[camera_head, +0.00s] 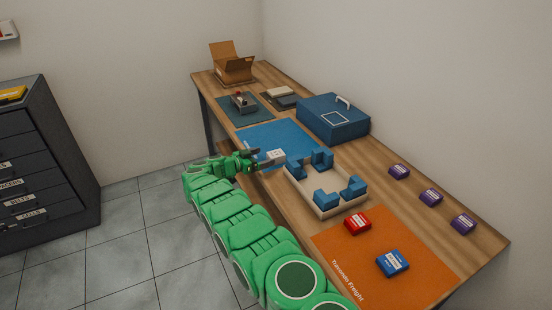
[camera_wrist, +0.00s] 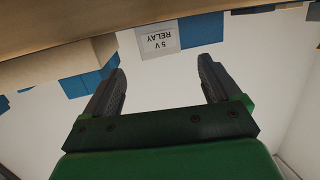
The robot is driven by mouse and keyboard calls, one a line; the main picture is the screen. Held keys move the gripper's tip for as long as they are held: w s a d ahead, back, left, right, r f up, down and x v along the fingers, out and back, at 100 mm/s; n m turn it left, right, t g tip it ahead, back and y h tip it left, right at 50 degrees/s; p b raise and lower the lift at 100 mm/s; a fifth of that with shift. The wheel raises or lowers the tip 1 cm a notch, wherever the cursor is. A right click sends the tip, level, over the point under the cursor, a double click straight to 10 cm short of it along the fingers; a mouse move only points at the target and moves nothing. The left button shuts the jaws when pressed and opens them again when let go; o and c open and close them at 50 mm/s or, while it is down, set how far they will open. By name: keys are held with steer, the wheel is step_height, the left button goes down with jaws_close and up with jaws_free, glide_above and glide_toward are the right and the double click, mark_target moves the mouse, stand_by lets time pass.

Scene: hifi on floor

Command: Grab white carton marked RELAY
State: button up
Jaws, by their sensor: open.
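The white carton (camera_wrist: 158,39) reads "5 V RELAY", upside down in the wrist view. It lies ahead of my gripper, in line with the gap between the fingers. In the head view a small white box (camera_head: 275,155), apparently this carton, sits at the near edge of the blue mat (camera_head: 262,134), just beyond my fingers. My gripper (camera_wrist: 160,67) is open, with nothing between its fingers. It also shows in the head view (camera_head: 264,164) at the table's front edge, where the fingertips are small and partly hard to make out.
A pale tray (camera_head: 325,209) with blue blocks stands right of the carton. A blue case (camera_head: 333,121) is behind. Red (camera_head: 357,224) and blue (camera_head: 392,263) boxes lie on the orange mat (camera_head: 340,248). Purple boxes (camera_head: 430,198) line the back. An open cardboard box (camera_head: 234,68) stands at the far end.

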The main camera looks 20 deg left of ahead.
mark_target(273, 155)
steer(key=x, duration=0.4)
steer(key=shift+f, duration=0.3)
steer(key=shift+w+d, duration=0.35)
steer(key=shift+w, duration=0.1)
steer(key=c, duration=1.2)
